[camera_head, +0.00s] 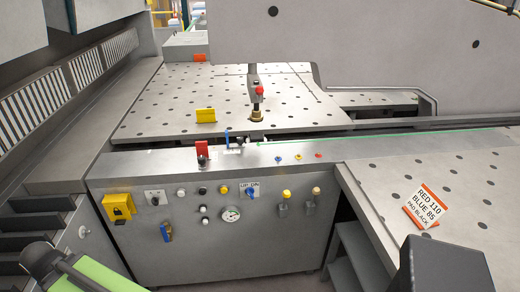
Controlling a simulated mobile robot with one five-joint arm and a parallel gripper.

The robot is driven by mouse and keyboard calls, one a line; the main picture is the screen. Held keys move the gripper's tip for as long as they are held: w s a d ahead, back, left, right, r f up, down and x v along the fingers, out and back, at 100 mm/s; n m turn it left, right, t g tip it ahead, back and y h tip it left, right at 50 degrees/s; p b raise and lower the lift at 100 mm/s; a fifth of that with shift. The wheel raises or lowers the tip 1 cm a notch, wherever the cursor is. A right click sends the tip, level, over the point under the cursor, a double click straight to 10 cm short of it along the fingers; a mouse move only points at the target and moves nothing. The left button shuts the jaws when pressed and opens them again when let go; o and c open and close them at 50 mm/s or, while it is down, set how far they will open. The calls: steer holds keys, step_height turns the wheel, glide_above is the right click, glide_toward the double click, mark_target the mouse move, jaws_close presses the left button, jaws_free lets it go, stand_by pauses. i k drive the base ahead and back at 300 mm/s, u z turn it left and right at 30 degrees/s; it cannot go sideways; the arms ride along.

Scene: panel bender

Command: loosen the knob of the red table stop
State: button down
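The red table stop (202,148) is a small upright red plate at the front left of the machine table. A dark part, perhaps its knob, shows just below it at about the front edge, but it is too small to tell how tight it is. A yellow stop (206,115) stands farther back on the perforated table. A blue lever-like part (227,137) stands to the right of the red stop. A post with a red ball top (260,90) and a brass base stands on the table. I cannot make out my gripper in this view.
The front panel (215,255) carries buttons, a gauge (230,214) and a yellow lock box (124,209). Dark and green shapes cover the bottom corners. A slotted grey wall runs along the left.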

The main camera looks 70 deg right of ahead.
mark_target(202, 160)
steer(key=z, duration=0.25)
steer(key=k, duration=0.15)
steer(key=u, duration=4.35)
steer(key=i, duration=0.95)
steer(key=z, duration=5.7)
steer(key=i, duration=0.95)
steer(key=z, duration=0.05)
